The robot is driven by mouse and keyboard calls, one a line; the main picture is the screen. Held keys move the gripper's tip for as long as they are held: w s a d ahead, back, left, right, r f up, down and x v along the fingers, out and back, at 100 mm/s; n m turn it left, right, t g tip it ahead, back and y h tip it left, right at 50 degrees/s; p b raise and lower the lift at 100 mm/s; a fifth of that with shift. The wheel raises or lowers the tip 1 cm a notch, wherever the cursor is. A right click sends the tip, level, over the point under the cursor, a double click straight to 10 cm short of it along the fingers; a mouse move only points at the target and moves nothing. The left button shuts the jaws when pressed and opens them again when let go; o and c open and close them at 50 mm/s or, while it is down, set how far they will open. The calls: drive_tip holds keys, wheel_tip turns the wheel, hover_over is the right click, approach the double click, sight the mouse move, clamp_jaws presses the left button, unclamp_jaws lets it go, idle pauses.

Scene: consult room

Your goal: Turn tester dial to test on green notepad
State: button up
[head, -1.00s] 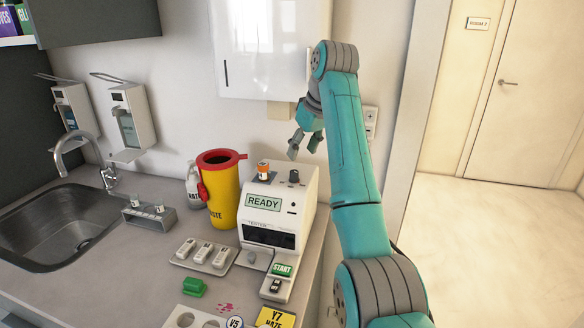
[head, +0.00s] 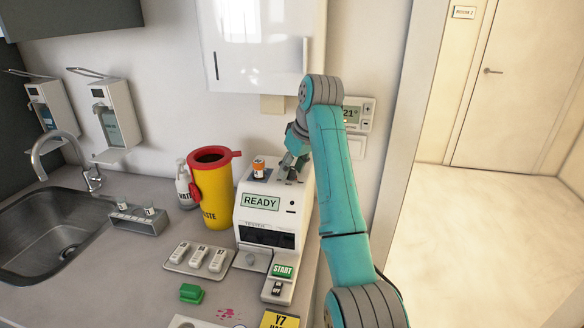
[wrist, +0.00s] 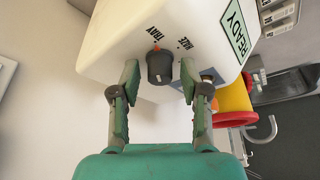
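The white tester (head: 262,225) stands on the counter with its screen reading READY. Its dark round dial (wrist: 160,68) is on the top face, with an orange mark beside the TRAY label; a HAZE label is to the right in the wrist view. My gripper (wrist: 160,80) is open, one finger on each side of the dial, with small gaps showing. In the head view my gripper (head: 293,162) is over the tester's top and mostly hides the dial. A green block (head: 191,292) lies on the counter; I cannot tell whether it is a notepad.
An orange-topped vial (head: 259,168) stands on the tester, left of my gripper. A yellow bin with red rim (head: 216,195), a tray of white cassettes (head: 176,266) and a sink (head: 45,235) are further left. A yellow Y7 card (head: 280,319) lies in front. A wall thermostat (head: 357,114) is behind.

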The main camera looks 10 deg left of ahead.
clamp_jaws()
drive_tip(key=shift+m, duration=0.4)
drive_tip(key=m, duration=0.2)
drive_tip(key=m+t+h, duration=0.1)
drive_tip(key=shift+s+a+m+h, duration=0.1)
drive_tip(key=shift+m+h, duration=0.2)
drive_tip(key=shift+m, duration=0.1)
drive_tip(key=m, duration=0.2)
drive_tip(key=m+h, duration=0.1)
drive_tip(key=m, duration=0.1)
drive_tip(key=shift+m+t+h, duration=0.3)
drive_tip(key=m+h, duration=0.1)
drive_tip(key=m, duration=0.3)
drive_tip(key=shift+a+m+h, duration=0.15)
drive_tip(key=shift+m+h, duration=0.15)
drive_tip(key=shift+h, duration=0.1)
drive_tip(key=shift+m+g+h, duration=0.5)
drive_tip(key=shift+m+h, duration=0.2)
drive_tip(key=shift+m, duration=1.3)
